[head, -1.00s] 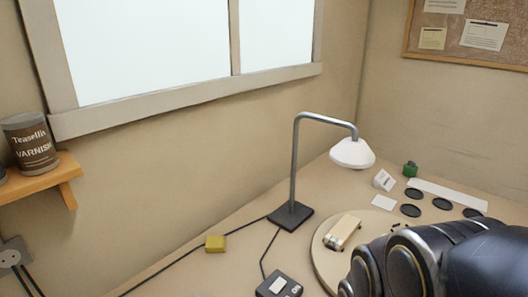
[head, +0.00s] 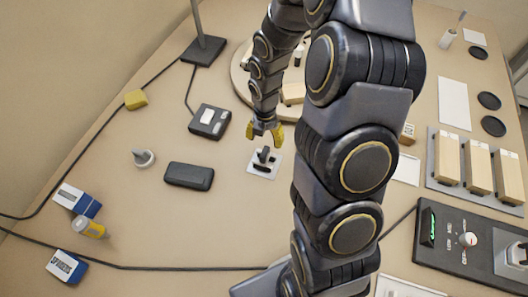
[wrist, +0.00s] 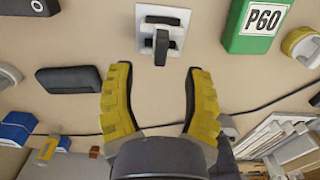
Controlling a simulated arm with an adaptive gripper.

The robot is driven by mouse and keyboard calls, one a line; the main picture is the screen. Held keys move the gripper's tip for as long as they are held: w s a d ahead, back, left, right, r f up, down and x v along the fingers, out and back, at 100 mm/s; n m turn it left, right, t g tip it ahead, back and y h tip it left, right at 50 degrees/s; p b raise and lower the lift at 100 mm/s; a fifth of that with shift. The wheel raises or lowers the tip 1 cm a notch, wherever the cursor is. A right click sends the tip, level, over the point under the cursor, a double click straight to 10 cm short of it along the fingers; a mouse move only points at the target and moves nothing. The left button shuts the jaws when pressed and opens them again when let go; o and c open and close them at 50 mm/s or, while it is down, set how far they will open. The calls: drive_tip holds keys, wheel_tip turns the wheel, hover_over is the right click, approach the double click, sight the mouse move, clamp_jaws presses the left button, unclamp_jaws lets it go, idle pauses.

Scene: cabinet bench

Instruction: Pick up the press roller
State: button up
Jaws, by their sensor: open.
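A small dark tool with an upright grey handle, which looks like the press roller (head: 264,155), stands on a white square plate (head: 254,169) near the middle of the bench. In the wrist view the roller (wrist: 161,44) and its plate (wrist: 147,13) are at the top centre, just beyond the fingertips. My gripper (head: 265,136) has yellow fingers and is just behind and above the roller in the head view. In the wrist view my gripper (wrist: 159,70) is open, with nothing between its fingers.
A dark oblong case (head: 189,175) and a grey device (head: 210,120) lie left of the roller. A rack of wooden blocks (head: 435,182) and a control box (head: 455,238) stand at the right.

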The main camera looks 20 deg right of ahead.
sight(265, 152)
drive_tip(key=shift+s+a+f, duration=0.1)
drive_tip(key=shift+s+f, duration=0.05)
drive_tip(key=shift+f, duration=1.4)
drive_tip(key=shift+s+f, duration=0.1)
drive_tip(key=shift+f, duration=1.45)
clamp_jaws()
